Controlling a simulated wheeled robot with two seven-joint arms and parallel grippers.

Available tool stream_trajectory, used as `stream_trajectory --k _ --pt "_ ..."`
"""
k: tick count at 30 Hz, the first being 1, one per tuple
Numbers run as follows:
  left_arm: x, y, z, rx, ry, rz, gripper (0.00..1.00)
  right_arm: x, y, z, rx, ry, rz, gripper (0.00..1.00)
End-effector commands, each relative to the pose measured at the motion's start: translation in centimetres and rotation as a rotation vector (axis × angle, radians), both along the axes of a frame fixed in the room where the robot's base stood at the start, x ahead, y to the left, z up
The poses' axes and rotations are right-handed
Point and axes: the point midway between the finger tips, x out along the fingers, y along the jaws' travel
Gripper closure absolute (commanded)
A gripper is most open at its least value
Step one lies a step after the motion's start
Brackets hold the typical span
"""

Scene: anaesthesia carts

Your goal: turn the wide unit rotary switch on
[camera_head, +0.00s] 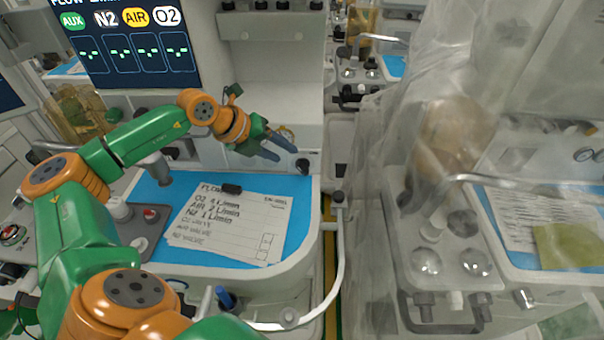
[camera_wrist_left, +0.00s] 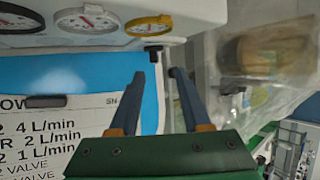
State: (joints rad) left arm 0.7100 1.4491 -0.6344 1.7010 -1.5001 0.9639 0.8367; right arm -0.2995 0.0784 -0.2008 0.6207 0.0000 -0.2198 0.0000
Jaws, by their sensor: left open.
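A small dark rotary switch (camera_head: 302,166) sits at the lower right corner of the white front of the wide unit (camera_head: 270,60). It also shows in the left wrist view (camera_wrist_left: 153,52), under the yellow-rimmed gauge. Which way the switch is turned is too small to tell. My right gripper is in neither view.
A paper sheet (camera_head: 230,222) with flow values lies on the blue work surface (camera_head: 300,190) below my left arm. A white rail (camera_head: 338,265) curves round its right edge. A plastic-draped cart (camera_head: 375,230) stands close on the right. Gauges (camera_wrist_left: 85,20) line the panel above.

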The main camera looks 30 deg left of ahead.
Motion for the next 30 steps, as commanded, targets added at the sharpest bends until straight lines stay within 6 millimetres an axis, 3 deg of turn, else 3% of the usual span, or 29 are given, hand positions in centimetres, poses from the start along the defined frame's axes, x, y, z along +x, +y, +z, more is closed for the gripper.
stream_trajectory --k 1,4,8,16,25,26,30 --pt "0.0 0.0 -1.6 0.0 0.0 0.0 0.53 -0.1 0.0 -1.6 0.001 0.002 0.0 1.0" --pt "0.0 0.0 -2.4 -0.001 -0.001 0.0 0.53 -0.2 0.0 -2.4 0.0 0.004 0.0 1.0" --pt "0.9 -0.5 -3.0 -0.006 0.001 -0.001 0.53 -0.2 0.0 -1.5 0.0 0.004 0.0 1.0" --pt "3.9 -1.7 -6.7 -0.005 -0.001 0.0 0.53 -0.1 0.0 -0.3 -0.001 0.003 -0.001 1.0" --pt "4.3 -1.8 -7.5 0.0 0.001 -0.001 0.53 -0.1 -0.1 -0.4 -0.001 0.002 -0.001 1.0" --pt "4.3 -1.8 -7.5 0.0 0.001 -0.001 0.58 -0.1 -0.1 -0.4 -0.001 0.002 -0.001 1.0" --pt "4.3 -1.8 -7.5 0.0 0.001 -0.001 0.96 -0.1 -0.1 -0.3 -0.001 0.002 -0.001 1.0"
